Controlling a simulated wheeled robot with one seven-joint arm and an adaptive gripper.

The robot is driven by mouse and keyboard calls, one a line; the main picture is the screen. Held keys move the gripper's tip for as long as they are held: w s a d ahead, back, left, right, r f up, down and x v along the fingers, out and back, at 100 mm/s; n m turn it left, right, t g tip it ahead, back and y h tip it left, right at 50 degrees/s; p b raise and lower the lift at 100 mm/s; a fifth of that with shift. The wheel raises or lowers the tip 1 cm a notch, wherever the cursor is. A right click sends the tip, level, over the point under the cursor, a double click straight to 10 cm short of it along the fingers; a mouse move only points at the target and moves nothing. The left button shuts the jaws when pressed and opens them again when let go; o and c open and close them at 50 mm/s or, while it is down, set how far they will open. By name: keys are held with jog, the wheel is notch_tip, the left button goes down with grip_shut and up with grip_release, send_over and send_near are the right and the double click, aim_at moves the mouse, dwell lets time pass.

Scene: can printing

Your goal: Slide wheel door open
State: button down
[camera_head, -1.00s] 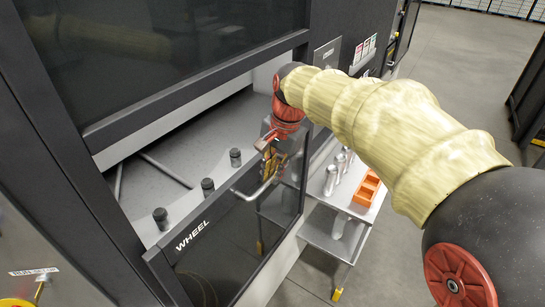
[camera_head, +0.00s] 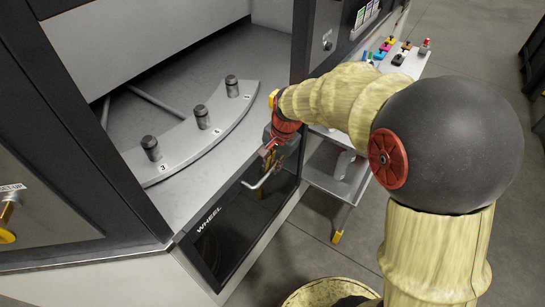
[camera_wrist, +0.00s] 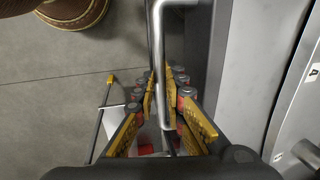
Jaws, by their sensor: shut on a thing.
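The wheel door (camera_head: 238,226) is a dark, glossy panel with the white word WHEEL on it, low on the front of the machine. Its upper edge lies below the opening, and the inside of the machine shows above it. A bent silver bar handle (camera_head: 264,179) sits on the door. My gripper (camera_head: 270,157) is at the handle, shut on it. In the wrist view, the handle (camera_wrist: 157,50) runs between the yellow fingers of my gripper (camera_wrist: 164,88). The fingers partly hide the bar.
Inside the opening, a curved grey plate (camera_head: 205,138) carries 3 dark pegs. A metal side table (camera_head: 335,170) stands right of the door. Farther back, a bench (camera_head: 410,63) holds several small coloured objects. Grey floor is free at right.

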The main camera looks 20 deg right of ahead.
jog(key=shift+f, duration=0.75)
jog(key=c, duration=1.8)
grip_release()
jog(key=shift+c, duration=0.2)
jog(key=shift+r, duration=0.1)
notch_tip(320, 180, up, 12)
jog(key=s+d, duration=0.1)
jog(key=s, duration=0.1)
jog(key=shift+d, duration=0.2)
jog(key=shift+f, duration=0.2)
